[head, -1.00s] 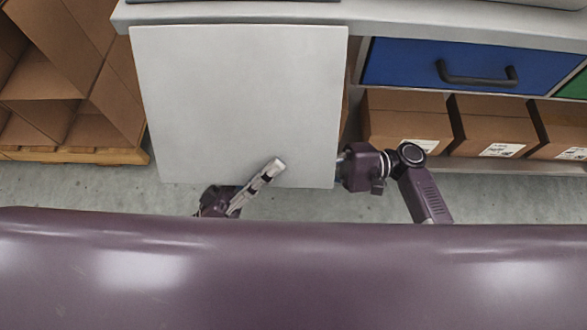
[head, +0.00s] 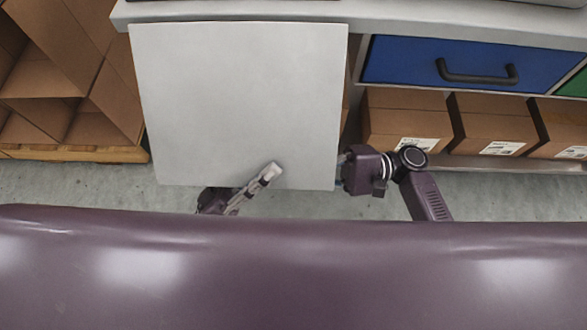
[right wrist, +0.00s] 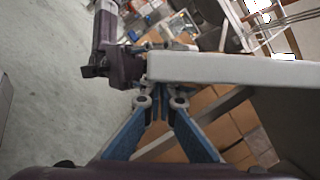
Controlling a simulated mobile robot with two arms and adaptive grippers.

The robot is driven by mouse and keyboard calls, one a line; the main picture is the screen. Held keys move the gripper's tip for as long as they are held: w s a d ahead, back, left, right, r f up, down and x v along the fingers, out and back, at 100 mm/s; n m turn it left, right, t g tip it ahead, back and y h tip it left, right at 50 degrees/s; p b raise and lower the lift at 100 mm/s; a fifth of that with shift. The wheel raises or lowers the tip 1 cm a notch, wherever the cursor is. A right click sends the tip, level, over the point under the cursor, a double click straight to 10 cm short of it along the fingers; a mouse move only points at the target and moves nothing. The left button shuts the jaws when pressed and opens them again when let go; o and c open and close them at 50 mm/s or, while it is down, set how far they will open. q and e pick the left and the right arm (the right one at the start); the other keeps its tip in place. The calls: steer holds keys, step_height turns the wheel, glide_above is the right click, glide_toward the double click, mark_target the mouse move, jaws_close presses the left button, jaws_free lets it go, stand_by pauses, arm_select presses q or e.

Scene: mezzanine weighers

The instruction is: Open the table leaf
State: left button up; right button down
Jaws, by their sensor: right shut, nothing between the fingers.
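The table leaf (head: 235,95) is a flat pale grey panel at the edge of the grey counter in the head view, reaching out toward me. My left gripper (head: 271,171) overlaps the leaf's near edge; whether its fingers touch the leaf, and whether they are open, is unclear. My right gripper (head: 343,167) is at the leaf's right side near its front corner, with its fingertips mostly hidden in the head view. In the right wrist view its blue fingers (right wrist: 161,103) are shut and empty, close to the leaf's pale edge (right wrist: 235,69).
The grey counter (head: 440,23) runs along the back. A blue drawer (head: 420,62) with a dark handle is right of the leaf, above cardboard boxes (head: 407,122). More brown boxes (head: 50,75) stand on a pallet at left. Concrete floor lies between.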

arm_select(q)
steer(key=v, duration=1.1)
steer(key=w+a+f+n+t+y, duration=0.2)
steer(key=w+y, duration=0.3)
steer(key=w, duration=0.2)
steer(key=w+a+f+n+t+y, duration=0.1)
steer(key=w+f+n+t+y, duration=0.15)
steer(key=w+y, duration=0.3)
steer(key=w+a+f+n+g+y, duration=0.2)
steer(key=w+a+f+g+y, duration=0.25)
steer(key=a+y, duration=0.3)
steer(key=s+a+f+g+y, duration=0.1)
steer(key=s+a+g+y, duration=0.5)
steer(key=s, duration=0.9)
steer(key=s+d+r+m+g+h, duration=0.2)
steer(key=d+m, duration=0.3)
steer(key=d, duration=0.4)
steer(key=shift+s+d+g+h, duration=0.3)
steer(key=shift+s+g, duration=0.1)
steer(key=shift+g, duration=0.1)
